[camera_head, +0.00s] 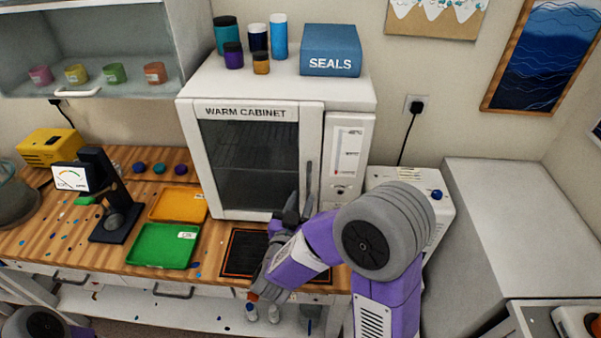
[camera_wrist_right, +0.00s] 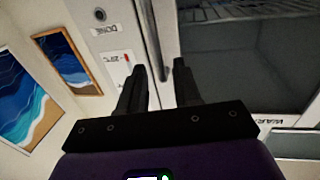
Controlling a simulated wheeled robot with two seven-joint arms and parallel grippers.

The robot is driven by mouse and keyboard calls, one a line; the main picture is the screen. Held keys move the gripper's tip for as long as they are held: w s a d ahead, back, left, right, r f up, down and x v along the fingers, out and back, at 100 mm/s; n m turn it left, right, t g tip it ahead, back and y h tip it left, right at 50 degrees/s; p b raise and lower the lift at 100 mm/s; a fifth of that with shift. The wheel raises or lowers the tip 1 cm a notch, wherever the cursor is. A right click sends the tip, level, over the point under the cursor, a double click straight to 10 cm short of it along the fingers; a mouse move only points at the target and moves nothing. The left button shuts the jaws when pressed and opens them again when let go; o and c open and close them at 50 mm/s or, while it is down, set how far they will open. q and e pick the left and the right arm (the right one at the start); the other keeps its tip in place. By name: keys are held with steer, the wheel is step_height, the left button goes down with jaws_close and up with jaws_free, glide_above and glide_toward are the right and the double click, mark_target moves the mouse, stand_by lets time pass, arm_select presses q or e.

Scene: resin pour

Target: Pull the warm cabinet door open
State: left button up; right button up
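The warm cabinet (camera_head: 345,95) stands on the wooden bench. Its door (camera_head: 210,150) has a dark window and looks shut. The upright door handle (camera_head: 308,178) is on the door's right side; it also shows in the right wrist view (camera_wrist_right: 154,40). My right gripper (camera_head: 298,205) is at the handle's lower end. In the right wrist view my right gripper (camera_wrist_right: 160,70) is open, its fingers apart, with the handle's end appearing between them. I cannot tell whether the fingers reach around it or touch it. My left gripper is not in view.
A green tray (camera_head: 162,246) and an orange tray (camera_head: 180,205) lie left of the cabinet, near a gauge stand (camera_head: 118,220). A dark mat (camera_head: 240,256) lies in front of the door. Jars (camera_head: 228,37) and a blue SEALS box (camera_head: 331,50) stand on top.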

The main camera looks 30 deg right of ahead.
mark_target(308, 188)
steer(key=shift+x, duration=3.1)
steer(key=shift+s+d, duration=0.1)
steer(key=shift+d, duration=0.05)
jaws_close()
